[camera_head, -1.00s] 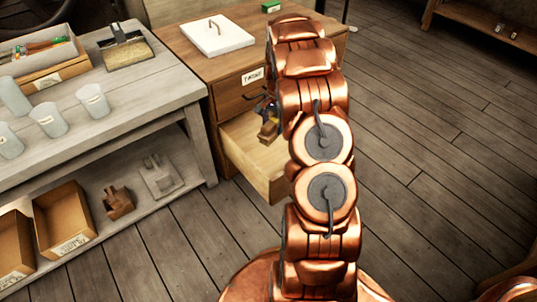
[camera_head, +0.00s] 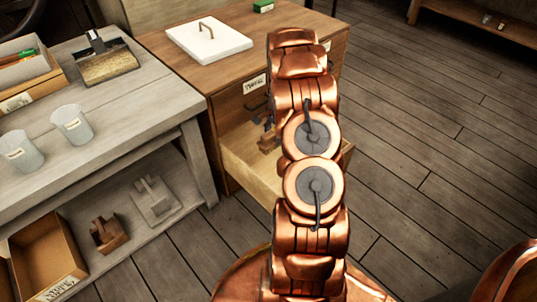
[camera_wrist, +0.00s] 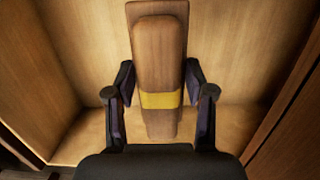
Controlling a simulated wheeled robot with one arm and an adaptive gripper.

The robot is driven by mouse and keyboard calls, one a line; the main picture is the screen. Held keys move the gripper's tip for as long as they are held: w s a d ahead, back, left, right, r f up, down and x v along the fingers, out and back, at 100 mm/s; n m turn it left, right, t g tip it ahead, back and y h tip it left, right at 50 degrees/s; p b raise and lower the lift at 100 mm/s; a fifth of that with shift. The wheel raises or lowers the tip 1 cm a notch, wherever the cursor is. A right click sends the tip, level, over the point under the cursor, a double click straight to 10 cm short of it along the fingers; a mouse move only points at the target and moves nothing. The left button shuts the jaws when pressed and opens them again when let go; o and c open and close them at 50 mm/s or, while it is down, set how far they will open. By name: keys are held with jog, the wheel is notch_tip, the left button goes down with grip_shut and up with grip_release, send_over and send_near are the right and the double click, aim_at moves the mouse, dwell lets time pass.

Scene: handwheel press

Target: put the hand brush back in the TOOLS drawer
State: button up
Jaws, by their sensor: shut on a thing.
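In the wrist view my gripper (camera_wrist: 159,78) is shut on the hand brush (camera_wrist: 158,50), a brown wooden piece with a yellow band, between its two dark fingers. Behind it are pale wooden walls and floor, the inside of the open drawer (camera_wrist: 75,135). In the head view the open drawer (camera_head: 240,158) juts from the wooden cabinet, below a front with a blurred white label (camera_head: 254,84). The brush (camera_head: 268,141) shows small at the drawer's opening, beside my arm. My arm hides the drawer's right part. Whether the brush touches the drawer floor cannot be told.
The grey bench (camera_head: 150,95) at left holds cups (camera_head: 72,124), a dustpan-like item (camera_head: 107,65) and a crate. Plank floor at right is open.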

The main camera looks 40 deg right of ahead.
notch_tip(320, 180, down, 10)
jog(key=b, duration=0.3)
jog(key=shift+s+r, duration=0.1)
jog(key=shift+r, duration=0.15)
jog(key=shift+f, duration=0.15)
jog(key=o, duration=1.1)
